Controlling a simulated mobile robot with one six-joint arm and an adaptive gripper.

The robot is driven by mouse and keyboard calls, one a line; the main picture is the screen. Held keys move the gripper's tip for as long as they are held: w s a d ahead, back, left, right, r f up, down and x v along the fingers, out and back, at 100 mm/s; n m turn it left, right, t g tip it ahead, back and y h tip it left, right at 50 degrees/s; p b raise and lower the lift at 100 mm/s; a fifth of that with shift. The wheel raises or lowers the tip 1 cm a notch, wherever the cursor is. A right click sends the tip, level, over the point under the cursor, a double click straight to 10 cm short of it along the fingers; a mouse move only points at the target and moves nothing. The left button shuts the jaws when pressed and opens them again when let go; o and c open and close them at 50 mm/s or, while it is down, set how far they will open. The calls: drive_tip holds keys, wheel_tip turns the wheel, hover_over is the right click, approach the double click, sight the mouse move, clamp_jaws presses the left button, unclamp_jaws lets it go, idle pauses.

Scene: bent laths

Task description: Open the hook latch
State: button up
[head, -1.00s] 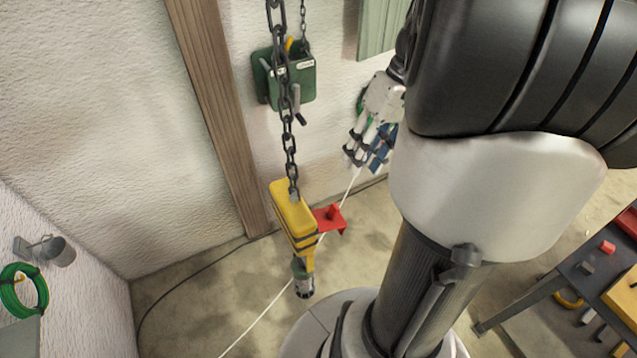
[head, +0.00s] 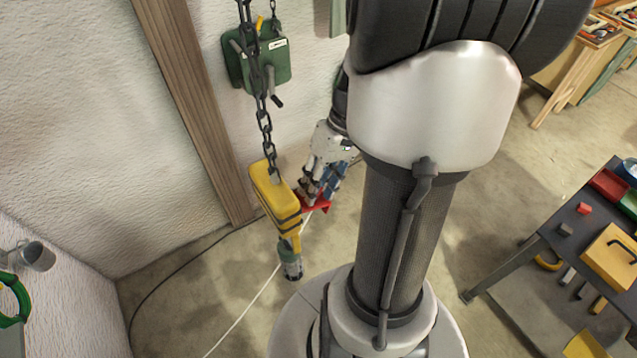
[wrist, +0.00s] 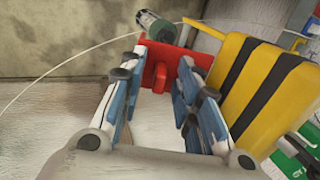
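A yellow hook block (head: 272,192) with black stripes hangs from a chain. A red latch plate (head: 318,203) sticks out from its right side. It also shows in the wrist view (wrist: 202,36), with a red knob (wrist: 158,78) standing on it. My gripper (head: 308,193) is at the red plate, its blue fingers partly hiding it. In the wrist view my gripper (wrist: 163,62) is open, with one finger on each side of the knob and visible gaps. A green-grey cylinder (head: 290,262) hangs below the block. I cannot tell whether the fingertips touch the plate.
A green hoist box (head: 262,58) is on the wall behind the chain (head: 265,120), by a wooden post (head: 190,100). A white cord (head: 245,310) crosses the floor. A dark table (head: 560,215) with several items stands at the right.

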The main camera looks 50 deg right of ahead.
drive_tip(key=shift+c, duration=0.6)
clamp_jaws()
